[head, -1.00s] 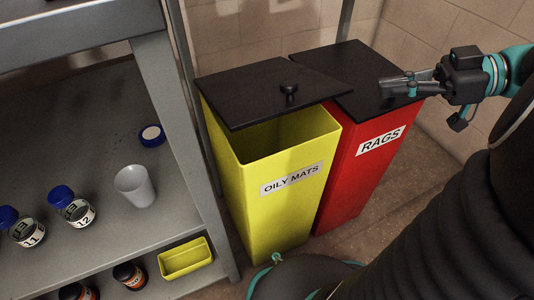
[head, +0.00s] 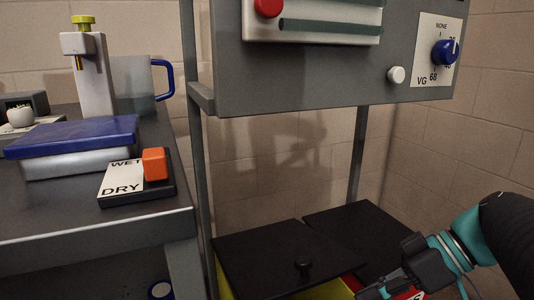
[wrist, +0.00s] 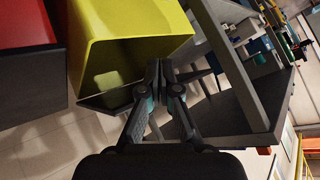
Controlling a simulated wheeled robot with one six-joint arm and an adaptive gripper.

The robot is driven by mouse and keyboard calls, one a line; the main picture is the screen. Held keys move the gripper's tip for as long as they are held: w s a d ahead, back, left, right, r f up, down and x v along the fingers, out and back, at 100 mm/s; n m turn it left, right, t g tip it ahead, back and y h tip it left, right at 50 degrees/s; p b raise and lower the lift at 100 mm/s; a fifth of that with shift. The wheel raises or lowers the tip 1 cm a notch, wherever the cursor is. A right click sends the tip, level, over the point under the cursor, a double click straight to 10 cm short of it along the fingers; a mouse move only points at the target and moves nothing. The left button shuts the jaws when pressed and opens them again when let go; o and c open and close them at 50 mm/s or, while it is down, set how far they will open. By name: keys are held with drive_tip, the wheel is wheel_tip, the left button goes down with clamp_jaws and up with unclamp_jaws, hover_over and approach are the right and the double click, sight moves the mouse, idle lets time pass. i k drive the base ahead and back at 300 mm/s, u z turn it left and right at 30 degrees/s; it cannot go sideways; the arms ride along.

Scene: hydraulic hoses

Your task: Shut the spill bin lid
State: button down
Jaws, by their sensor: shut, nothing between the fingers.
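The yellow bin (head: 328,290) stands at the bottom of the head view, mostly cut off by the frame edge.
The red bin (wrist: 25,22) stands beside the yellow one, its black lid (head: 365,235) on top. A bench (head: 90,230) with a scale, a WET/DRY block and a jug stands at left. A grey cabinet (head: 310,85) hangs above the bins on posts.

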sight(279, 261)
drive_tip(key=u, duration=0.05)
drive_tip(key=k, duration=0.5)
drive_tip(key=z, duration=1.1)
drive_tip(key=k, duration=0.35)
drive_tip(key=u, duration=1.2)
